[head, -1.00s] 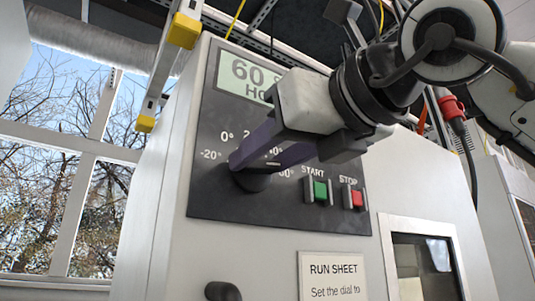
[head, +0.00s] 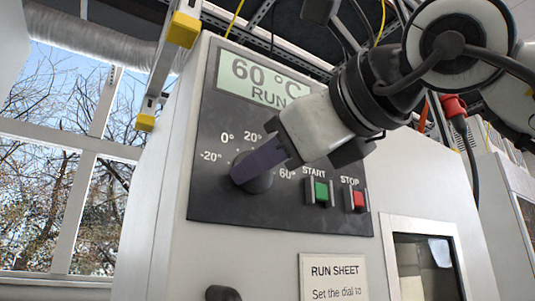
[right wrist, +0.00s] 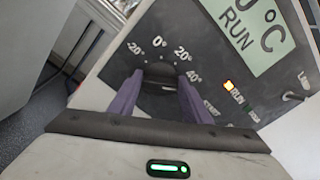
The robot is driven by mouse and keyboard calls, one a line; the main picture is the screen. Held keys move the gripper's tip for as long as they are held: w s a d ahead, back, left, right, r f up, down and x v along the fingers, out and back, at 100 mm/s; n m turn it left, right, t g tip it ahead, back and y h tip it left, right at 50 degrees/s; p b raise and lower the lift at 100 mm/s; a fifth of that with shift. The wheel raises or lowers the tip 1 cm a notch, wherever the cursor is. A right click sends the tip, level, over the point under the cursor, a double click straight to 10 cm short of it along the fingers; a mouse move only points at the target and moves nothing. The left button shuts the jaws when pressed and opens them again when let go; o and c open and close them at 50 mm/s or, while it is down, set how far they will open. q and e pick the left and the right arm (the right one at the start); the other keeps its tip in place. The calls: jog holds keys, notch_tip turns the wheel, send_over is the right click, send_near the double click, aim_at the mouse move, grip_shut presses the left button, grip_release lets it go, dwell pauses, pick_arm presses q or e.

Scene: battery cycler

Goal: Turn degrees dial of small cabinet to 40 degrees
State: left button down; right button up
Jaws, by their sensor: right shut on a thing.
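The degrees dial (head: 262,186) is a dark round knob on the black control panel (head: 225,205) of the small cabinet (head: 165,215). Marks from -20° to 60° arc over it. My right gripper (head: 248,172) is shut on the dial, its purple fingers on either side. In the right wrist view the dial (right wrist: 160,74) sits between the two fingers. The dial's pointer is hidden, so its setting cannot be read. The display (head: 258,82) reads 60 °C and RUN. My left gripper is not in view.
A green START button (head: 321,191) and a red STOP button (head: 357,198) sit right of the dial, close below my gripper. A run sheet (head: 333,275) and a window (head: 428,265) are lower on the front. An orange RUN light (right wrist: 229,86) is lit.

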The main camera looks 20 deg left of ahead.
jog(key=shift+s+n, duration=0.1)
jog(key=shift+n, duration=1.2)
jog(key=o, duration=1)
jog(key=shift+o, duration=0.2)
jog(key=b+v, duration=0.2)
jog(key=v, duration=0.8)
jog(key=shift+s, duration=0.1)
